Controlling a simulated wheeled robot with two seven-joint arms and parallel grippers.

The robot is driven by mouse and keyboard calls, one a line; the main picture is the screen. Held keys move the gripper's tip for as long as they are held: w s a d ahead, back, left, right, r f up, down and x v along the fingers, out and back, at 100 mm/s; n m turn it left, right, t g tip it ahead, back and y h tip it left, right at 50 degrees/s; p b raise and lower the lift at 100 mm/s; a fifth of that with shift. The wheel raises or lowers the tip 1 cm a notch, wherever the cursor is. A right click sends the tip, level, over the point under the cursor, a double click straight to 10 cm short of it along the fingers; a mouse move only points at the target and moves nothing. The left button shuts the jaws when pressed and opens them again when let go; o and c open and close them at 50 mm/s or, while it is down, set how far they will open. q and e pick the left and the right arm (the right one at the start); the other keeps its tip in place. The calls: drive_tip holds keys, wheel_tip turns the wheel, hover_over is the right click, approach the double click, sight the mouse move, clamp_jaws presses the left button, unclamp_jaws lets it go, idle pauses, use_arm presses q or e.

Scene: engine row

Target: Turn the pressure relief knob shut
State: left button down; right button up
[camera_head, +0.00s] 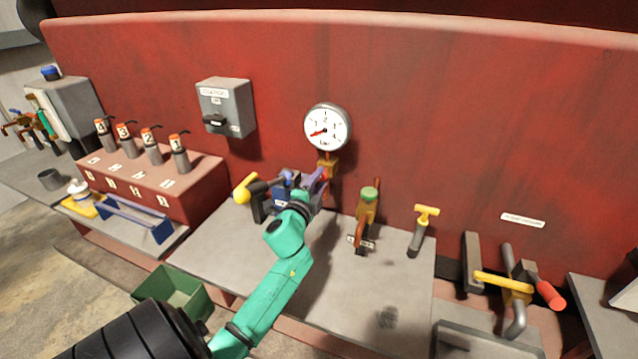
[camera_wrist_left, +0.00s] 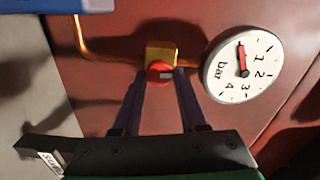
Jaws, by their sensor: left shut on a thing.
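The pressure relief knob is small, round and red, and sits on a brass block (camera_head: 328,163) below the pressure gauge (camera_head: 327,127). In the left wrist view the knob (camera_wrist_left: 159,72) lies between my two dark fingers, with the brass block (camera_wrist_left: 161,52) behind it. A pale mark shows on the knob's face. My left gripper (camera_head: 321,179) is shut on the knob, one finger on each side; it also shows in the left wrist view (camera_wrist_left: 161,79). The gauge's red needle points to the low end. My right gripper is not in view.
A blue hand pump with a yellow-tipped lever (camera_head: 243,193) stands just left of my gripper. A grey box (camera_head: 226,107) hangs on the red wall. A green bin (camera_head: 186,292) sits below.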

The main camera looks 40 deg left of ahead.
use_arm(q)
drive_tip(key=shift+m, duration=0.9)
drive_tip(key=shift+c, duration=2.3)
unclamp_jaws()
drive_tip(key=b+v, duration=0.3)
drive_tip(key=v, duration=1.1)
drive_tip(key=shift+s+d, duration=0.2)
drive_tip(key=shift+s, duration=0.1)
drive_tip(key=shift+f, duration=0.1)
